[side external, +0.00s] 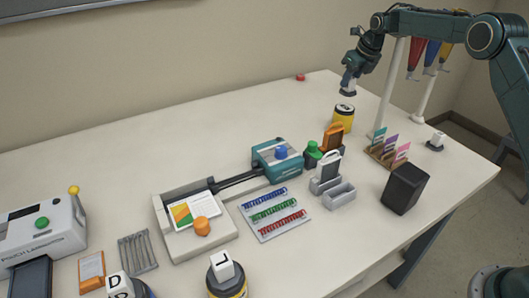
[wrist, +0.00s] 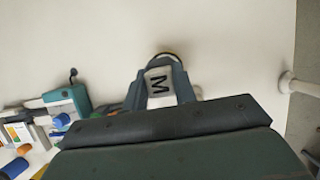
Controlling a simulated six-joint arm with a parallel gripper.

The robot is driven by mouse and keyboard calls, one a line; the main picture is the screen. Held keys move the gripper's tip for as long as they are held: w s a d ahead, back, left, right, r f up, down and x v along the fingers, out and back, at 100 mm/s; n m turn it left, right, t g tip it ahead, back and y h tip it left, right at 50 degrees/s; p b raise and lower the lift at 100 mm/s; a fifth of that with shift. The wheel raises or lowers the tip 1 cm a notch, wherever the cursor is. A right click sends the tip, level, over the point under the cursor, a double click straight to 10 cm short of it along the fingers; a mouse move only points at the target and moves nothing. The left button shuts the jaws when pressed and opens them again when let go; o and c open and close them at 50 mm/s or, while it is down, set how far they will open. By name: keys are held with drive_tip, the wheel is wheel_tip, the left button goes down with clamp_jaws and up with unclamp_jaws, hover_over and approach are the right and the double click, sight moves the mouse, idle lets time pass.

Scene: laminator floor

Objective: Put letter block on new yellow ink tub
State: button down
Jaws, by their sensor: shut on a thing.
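My gripper (side external: 348,88) is at the back right in the side view, pointing down. It is shut on a white letter block (wrist: 159,87) marked M, which shows between the fingers in the wrist view. The yellow ink tub (side external: 343,124), with a dark top, stands upright on the table just below my gripper. A small gap shows between the gripper's end and the tub's top. In the wrist view the tub is mostly hidden; a dark curved edge past the fingertips may be its rim.
An orange-and-black item (side external: 333,137) and a green-capped bottle (side external: 312,150) stand in front of the tub. White posts (side external: 391,85) rise to its right. A card rack (side external: 388,151) and black box (side external: 405,188) are nearer. Another lettered block (side external: 222,263) sits on a front tub.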

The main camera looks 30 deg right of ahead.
sight(348, 93)
drive_tip(key=shift+w+d, duration=0.15)
drive_tip(key=shift+f, duration=0.1)
drive_tip(key=shift+f, duration=2.35)
drive_tip(key=shift+f, duration=0.15)
drive_tip(key=c, duration=1.1)
unclamp_jaws()
drive_tip(key=shift+f, duration=0.1)
drive_tip(key=shift+v, duration=2.95)
